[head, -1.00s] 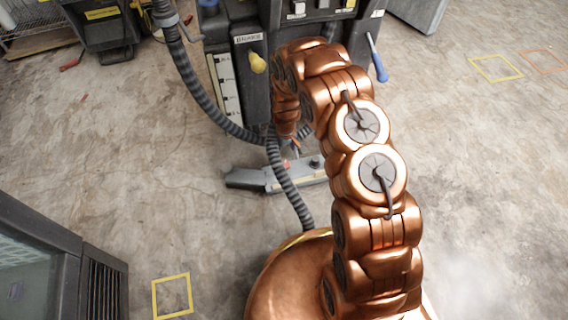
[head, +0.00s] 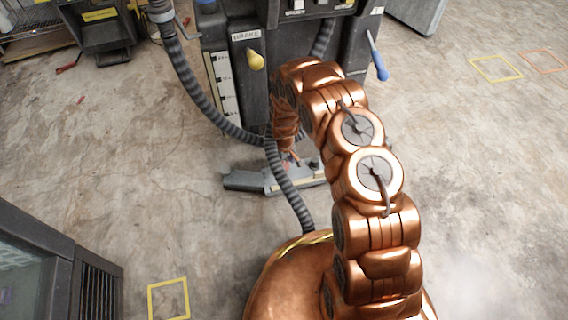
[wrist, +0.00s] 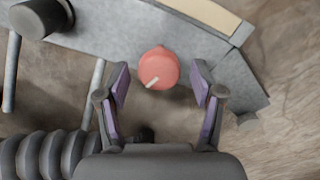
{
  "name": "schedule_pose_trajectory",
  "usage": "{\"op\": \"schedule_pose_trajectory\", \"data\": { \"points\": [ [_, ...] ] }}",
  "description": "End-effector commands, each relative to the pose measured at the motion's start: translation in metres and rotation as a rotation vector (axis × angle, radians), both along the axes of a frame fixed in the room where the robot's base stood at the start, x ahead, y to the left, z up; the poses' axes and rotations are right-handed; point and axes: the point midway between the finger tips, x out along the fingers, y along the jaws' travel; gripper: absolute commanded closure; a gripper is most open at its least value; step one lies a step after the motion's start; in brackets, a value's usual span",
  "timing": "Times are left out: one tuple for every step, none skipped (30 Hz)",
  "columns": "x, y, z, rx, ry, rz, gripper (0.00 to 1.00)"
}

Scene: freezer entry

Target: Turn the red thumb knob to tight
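The red thumb knob (wrist: 158,69) is round, with a pale pointer line aimed to the lower left in the wrist view. It sits at the edge of the grey metal foot (wrist: 203,42) of the machine, low near the floor. My gripper (wrist: 160,80) is open, with one purple-padded finger on each side of the knob and a visible gap on both sides. The knob appears between the fingertips; I cannot tell the remaining depth.
A ribbed grey hose (head: 285,185) runs down beside my arm; it also shows at the lower left of the wrist view (wrist: 40,155). A dark cylinder (wrist: 40,17) stands on the foot. A yellow-knobbed brake lever (head: 255,60) is above.

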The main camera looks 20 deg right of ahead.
Motion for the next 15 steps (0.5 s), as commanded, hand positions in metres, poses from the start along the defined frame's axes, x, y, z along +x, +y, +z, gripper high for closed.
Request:
{"op": "schedule_pose_trajectory", "data": {
  "points": [
    [0.0,0.0,0.0001,0.0,0.0,0.0,0.42],
    [0.0,0.0,0.0001,0.0,0.0,0.0,0.45],
    [0.0001,0.0,0.0001,0.0,0.0,0.0,0.49],
    [0.0001,0.0,0.0001,0.0,0.0,0.0,0.52],
    [0.0001,0.0,0.0001,0.0,0.0,0.0,0.55],
    [0.0001,0.0,0.0001,0.0,0.0,0.0,0.59],
    [0.0001,0.0,0.0001,0.0,0.0,0.0,0.62],
    [0.0001,0.0,0.0002,0.0,0.0,0.0,0.66],
    [0.0001,0.0,0.0002,0.0,0.0,0.0,0.7],
    [0.0,0.0001,0.0002,0.0,0.0,0.0,0.73],
    [0.0,0.0001,0.0002,0.0,0.0,0.0,0.76],
    [0.0,0.0002,0.0001,0.0,0.0,0.001,0.8],
    [0.0,0.0002,0.0001,0.0,0.0,0.001,0.83],
    [-0.0001,0.0003,0.0001,0.0,0.0,0.001,0.86],
    [-0.0001,0.0003,0.0001,0.0,0.0,0.001,0.91]
  ]
}}
